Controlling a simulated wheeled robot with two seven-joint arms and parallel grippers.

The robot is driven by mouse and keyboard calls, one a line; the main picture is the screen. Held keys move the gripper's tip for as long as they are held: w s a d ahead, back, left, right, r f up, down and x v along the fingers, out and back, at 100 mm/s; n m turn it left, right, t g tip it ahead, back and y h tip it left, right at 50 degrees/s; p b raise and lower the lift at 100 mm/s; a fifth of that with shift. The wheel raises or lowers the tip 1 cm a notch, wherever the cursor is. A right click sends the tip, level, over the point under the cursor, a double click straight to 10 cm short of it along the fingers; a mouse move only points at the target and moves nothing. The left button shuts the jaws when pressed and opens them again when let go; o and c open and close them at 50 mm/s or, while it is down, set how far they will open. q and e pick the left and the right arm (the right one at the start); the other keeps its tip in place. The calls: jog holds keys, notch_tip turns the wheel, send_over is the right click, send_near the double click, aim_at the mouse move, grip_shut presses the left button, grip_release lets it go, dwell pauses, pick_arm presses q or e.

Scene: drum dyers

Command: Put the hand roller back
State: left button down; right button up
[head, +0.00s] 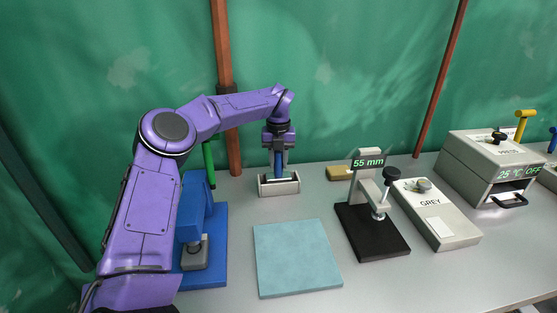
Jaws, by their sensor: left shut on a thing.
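The hand roller (278,164) shows as an upright blue handle above a small pale holder (281,189) at the back of the table. Its lower end is down at the holder's dark opening; whether it rests on the bottom is hidden by the front wall. My left gripper (278,151) points straight down from above and is shut on the roller's handle. My right gripper is not in view.
A teal mat (296,257) lies in front of the holder. A blue press (193,221) stands left, partly behind my arm. Right are a yellow block (339,173), a black-based gauge reading 55 mm (372,240), a GREY box (447,229) and an oven-like box (479,172).

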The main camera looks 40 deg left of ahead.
pick_arm(q)
jog(key=shift+f, duration=0.2)
jog(key=c, duration=0.7)
grip_release()
jog(key=shift+c, duration=0.2)
notch_tip(320, 180, up, 10)
jog(key=shift+r, duration=0.25)
jog(key=shift+r, duration=0.1)
